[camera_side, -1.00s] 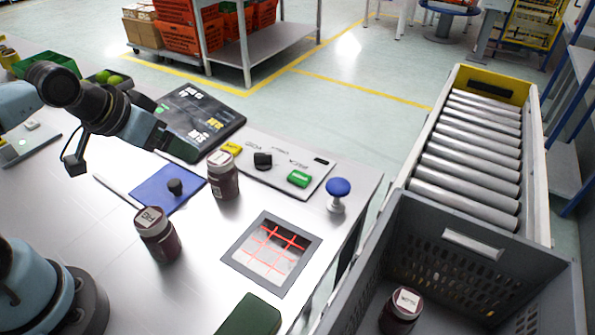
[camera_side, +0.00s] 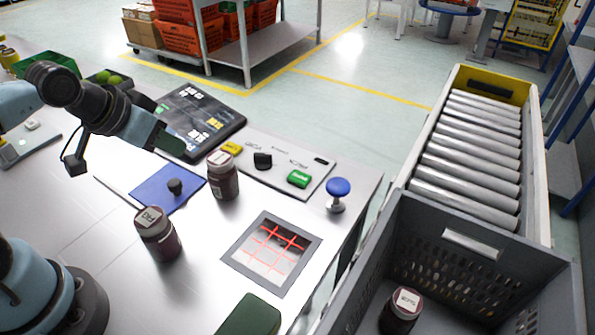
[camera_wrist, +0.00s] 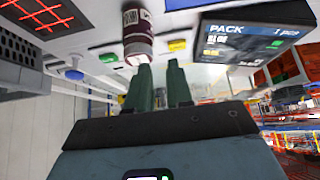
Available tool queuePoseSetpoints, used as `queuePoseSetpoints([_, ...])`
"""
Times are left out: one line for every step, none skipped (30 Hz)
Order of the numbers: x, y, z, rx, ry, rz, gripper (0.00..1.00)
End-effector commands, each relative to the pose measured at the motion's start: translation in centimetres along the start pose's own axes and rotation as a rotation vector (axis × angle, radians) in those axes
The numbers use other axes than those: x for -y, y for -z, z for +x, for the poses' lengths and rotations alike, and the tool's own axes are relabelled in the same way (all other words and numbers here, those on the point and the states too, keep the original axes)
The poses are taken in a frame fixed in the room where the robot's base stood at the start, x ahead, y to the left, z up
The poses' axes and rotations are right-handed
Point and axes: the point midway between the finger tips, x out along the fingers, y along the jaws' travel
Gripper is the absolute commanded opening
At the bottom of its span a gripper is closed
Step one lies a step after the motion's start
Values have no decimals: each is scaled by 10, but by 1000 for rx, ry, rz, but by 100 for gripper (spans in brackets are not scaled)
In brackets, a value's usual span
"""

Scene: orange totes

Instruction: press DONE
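The button panel (camera_side: 285,165) lies on the table, with a yellow button (camera_side: 231,148), a black button (camera_side: 263,160) and a green button (camera_side: 299,178). Its small labels are too blurred to tell which says DONE. In the wrist view the green button (camera_wrist: 108,57) and yellow button (camera_wrist: 177,45) show beyond my fingers. A blue mushroom button (camera_side: 338,187) stands at the table's edge. My gripper (camera_side: 170,142) hovers near the dark screen, apart from the panel. In the wrist view my gripper (camera_wrist: 160,66) has its two green fingers slightly apart, with nothing between them.
The screen (camera_wrist: 250,35) reads "PACK" and "1 pcs". One dark jar (camera_side: 223,176) stands close to the panel, another (camera_side: 158,235) nearer my base. A third jar (camera_side: 401,310) is in the grey crate (camera_side: 470,262). A red-lit grid (camera_side: 268,255) and blue pad (camera_side: 155,192) lie on the table.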

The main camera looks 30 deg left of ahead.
Motion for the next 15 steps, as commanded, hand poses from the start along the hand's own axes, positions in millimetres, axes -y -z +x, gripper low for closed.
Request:
queuePoseSetpoints([0,0,0,0,0,0,12])
queuePoseSetpoints([0,0,0,0,0,0,8])
queuePoseSetpoints([0,0,0,0,0,0,2])
queuePoseSetpoints([0,0,0,0,0,0,0])
queuePoseSetpoints([0,0,0,0,0,0,0])
queuePoseSetpoints([0,0,0,0,0,0,0])
queuePoseSetpoints([0,0,0,0,0,0,0])
queuePoseSetpoints([0,0,0,0,0,0,0])
queuePoseSetpoints([0,0,0,0,0,0,0])
queuePoseSetpoints([0,0,0,0,0,0,0])
queuePoseSetpoints([0,0,0,0,0,0,0])
queuePoseSetpoints([0,0,0,0,0,0,0])
queuePoseSetpoints([0,0,0,0,0,0,0])
queuePoseSetpoints([0,0,0,0,0,0,0])
queuePoseSetpoints([0,0,0,0,0,0,0])
